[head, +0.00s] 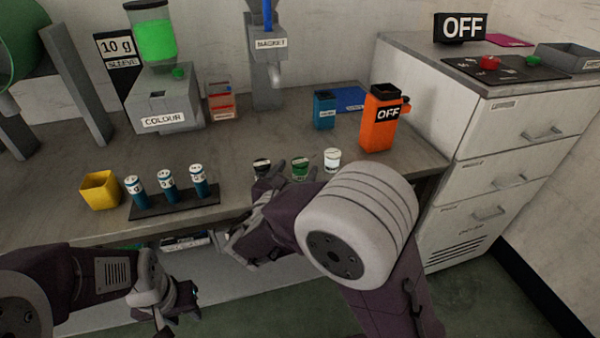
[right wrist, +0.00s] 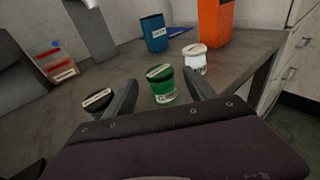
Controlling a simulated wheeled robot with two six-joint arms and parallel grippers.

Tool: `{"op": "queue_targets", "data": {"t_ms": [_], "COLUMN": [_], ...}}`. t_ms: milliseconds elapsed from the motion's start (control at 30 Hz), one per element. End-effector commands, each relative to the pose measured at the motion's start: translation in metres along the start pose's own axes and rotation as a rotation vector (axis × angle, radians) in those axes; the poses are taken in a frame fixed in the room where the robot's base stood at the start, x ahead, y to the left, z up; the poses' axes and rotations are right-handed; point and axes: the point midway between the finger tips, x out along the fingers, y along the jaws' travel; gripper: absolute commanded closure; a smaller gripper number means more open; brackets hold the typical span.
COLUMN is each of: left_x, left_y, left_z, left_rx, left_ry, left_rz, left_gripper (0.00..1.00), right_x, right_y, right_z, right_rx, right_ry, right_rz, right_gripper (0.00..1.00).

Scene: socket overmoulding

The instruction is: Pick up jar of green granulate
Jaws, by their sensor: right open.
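The jar of green granulate (head: 300,169) stands near the front edge of the bench, between a dark jar (head: 262,167) and a white jar (head: 332,159). My right gripper (head: 287,172) is open and empty at this row. The dark jar (right wrist: 97,100) is just outside the left finger, and the white jar (right wrist: 196,58) is behind the right one. My left gripper (head: 182,305) hangs low in front of the bench.
A black rack (head: 178,206) with several blue cylinders and a yellow cup (head: 100,190) stand left on the bench (head: 235,130). An orange container (head: 378,125) and a blue box (head: 324,111) stand behind the jars. A drawer cabinet (head: 500,160) is at the right.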

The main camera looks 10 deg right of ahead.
Motion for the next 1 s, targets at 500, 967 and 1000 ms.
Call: {"op": "queue_targets", "data": {"t_ms": [500,967,1000], "left_x": [0.019,0.018,0.018], "left_y": [0.000,0.000,0.000], "left_z": [0.002,0.002,0.002], "left_rx": [0.000,0.000,0.000], "left_ry": [0.000,0.000,0.000], "left_rz": [0.000,0.000,0.000], "left_gripper": [0.64,0.64,0.64], "right_x": [0.058,0.059,0.059], "right_y": [-0.002,-0.001,-0.001], "right_z": [-0.002,-0.001,-0.001], "right_rx": [0.001,0.000,0.000], "right_ry": [0.001,0.001,0.001], "right_rz": [-0.002,0.000,0.000], "right_gripper": [0.35,1.00,1.00]}}
